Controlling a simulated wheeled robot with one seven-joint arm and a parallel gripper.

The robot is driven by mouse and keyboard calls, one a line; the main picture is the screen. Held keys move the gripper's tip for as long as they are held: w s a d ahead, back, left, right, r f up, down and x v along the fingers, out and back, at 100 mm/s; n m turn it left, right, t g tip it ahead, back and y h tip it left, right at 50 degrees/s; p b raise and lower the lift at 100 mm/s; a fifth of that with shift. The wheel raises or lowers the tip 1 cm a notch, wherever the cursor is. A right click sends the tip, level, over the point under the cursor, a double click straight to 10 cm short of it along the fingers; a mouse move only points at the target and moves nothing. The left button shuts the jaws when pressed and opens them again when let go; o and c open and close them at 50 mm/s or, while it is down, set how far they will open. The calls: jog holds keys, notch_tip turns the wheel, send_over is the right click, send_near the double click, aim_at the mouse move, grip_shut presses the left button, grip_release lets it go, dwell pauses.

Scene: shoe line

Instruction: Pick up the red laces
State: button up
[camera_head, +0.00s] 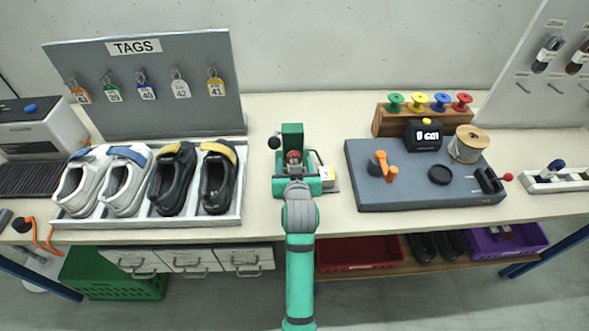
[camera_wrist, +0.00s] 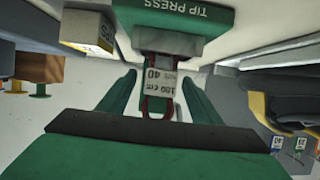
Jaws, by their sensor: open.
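The red laces (camera_wrist: 146,106) show in the wrist view as a dark red loop with a white tag (camera_wrist: 160,79) reading "180 cm" and "40". They are at the front of the green tip press (camera_wrist: 185,18). In the head view my wrist partly covers this spot.
A shoe tray (camera_head: 150,220) with two pairs stands left of the press. A dark grey station (camera_head: 420,200) with an orange crank (camera_head: 385,168) stands to the right, with spools (camera_head: 440,103) behind. A tag board (camera_head: 190,90) stands behind the shoes.

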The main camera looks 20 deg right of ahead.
jog(key=c, duration=1.2)
jog(key=shift+w+r, duration=0.1)
jog(key=shift+c, duration=0.2)
